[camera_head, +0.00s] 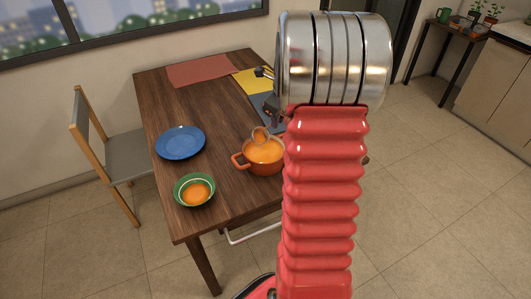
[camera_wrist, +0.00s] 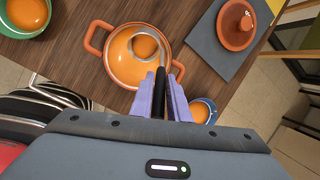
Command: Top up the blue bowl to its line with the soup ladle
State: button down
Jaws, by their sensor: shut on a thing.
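My gripper (camera_wrist: 163,90) is shut on the dark handle of the soup ladle (camera_wrist: 161,82). The ladle's steel bowl holds orange soup and is over or in the orange pot (camera_wrist: 120,72); I cannot tell how far it is above the soup. The ladle also shows at the pot in the head view (camera_head: 260,136), where the pot (camera_head: 263,168) is near the table's middle. The blue bowl (camera_wrist: 210,106), with orange soup inside, is just right of my fingers in the wrist view, partly covered by my gripper. My arm hides it in the head view. Its line is not visible.
A green bowl (camera_head: 179,194) with soup stands at the table's front left, a blue plate (camera_head: 180,142) behind it. A terracotta lid (camera_wrist: 232,32) sits on a grey mat (camera_wrist: 204,32). Red (camera_head: 205,70) and yellow (camera_head: 247,78) mats lie farther back. A chair (camera_head: 127,166) stands left.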

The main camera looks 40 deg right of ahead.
jog(key=shift+s, duration=0.1)
jog(key=shift+s+t, duration=0.25)
jog(key=shift+t, duration=0.05)
jog(key=shift+s+f+t+p, duration=0.1)
jog(key=shift+s+t+p, duration=0.2)
jog(key=shift+s, duration=0.15)
jog(key=shift+s+a+f+t+p, duration=0.1)
jog(key=shift+s+f+t+p, duration=0.15)
jog(key=shift+s+t, duration=0.15)
jog(key=shift+s+f+t+p, duration=0.1)
jog(key=shift+s+t+p, duration=0.15)
jog(key=shift+s+t, duration=0.15)
dwell(0.4)
